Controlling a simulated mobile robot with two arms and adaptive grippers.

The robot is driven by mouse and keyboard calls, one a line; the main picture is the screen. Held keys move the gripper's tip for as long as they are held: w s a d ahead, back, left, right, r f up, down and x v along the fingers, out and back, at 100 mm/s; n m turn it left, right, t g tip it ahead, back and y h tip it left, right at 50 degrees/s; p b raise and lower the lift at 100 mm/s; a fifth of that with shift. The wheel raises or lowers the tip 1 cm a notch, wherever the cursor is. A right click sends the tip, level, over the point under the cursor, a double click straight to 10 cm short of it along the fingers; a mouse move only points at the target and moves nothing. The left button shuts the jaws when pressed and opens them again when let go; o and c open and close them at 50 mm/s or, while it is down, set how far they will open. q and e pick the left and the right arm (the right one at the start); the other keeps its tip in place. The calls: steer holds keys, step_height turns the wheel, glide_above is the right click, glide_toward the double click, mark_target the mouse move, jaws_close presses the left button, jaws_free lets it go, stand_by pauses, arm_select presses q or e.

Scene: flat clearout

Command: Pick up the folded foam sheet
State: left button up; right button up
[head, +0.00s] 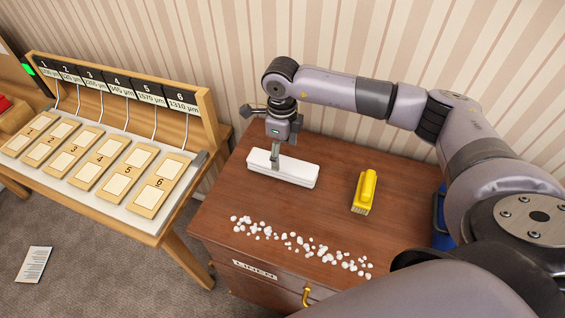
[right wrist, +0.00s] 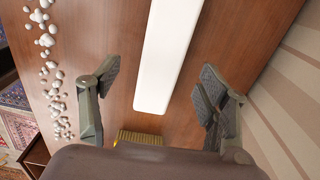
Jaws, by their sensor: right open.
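The folded foam sheet (head: 300,174) is a long white block with rounded edges. It lies flat on the brown dresser top towards the back, near the wall. My right gripper (head: 277,162) points down over its left half. In the right wrist view, the sheet (right wrist: 168,45) runs between the two spread fingers of my right gripper (right wrist: 162,78). A gap shows on each side and neither finger touches it in that view. I cannot tell how far down the fingertips reach beside it. My left gripper is not in view.
A yellow brush (head: 364,191) lies on the dresser (head: 225,210) right of the sheet. White crumbs (head: 300,244) are strewn along the front. A bench with numbered plates (head: 110,170) stands at left. The striped wall is close behind; a paper (head: 34,264) lies on the floor.

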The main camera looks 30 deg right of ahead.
mark_target(282, 162)
steer(key=shift+f, duration=0.65)
steer(key=shift+f+p, duration=0.25)
steer(key=shift+p, duration=0.15)
step_height(282, 162, down, 4)
steer(key=shift+w+d+r+p, duration=0.1)
steer(key=shift+d+r+p, duration=0.1)
steer(key=shift+p, duration=0.7)
steer(key=shift+f, duration=0.55)
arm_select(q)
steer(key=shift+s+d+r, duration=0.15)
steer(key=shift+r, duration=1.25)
arm_select(e)
steer(key=c, duration=1.1)
steer(key=shift+r, duration=0.15)
steer(key=shift+c, duration=0.2)
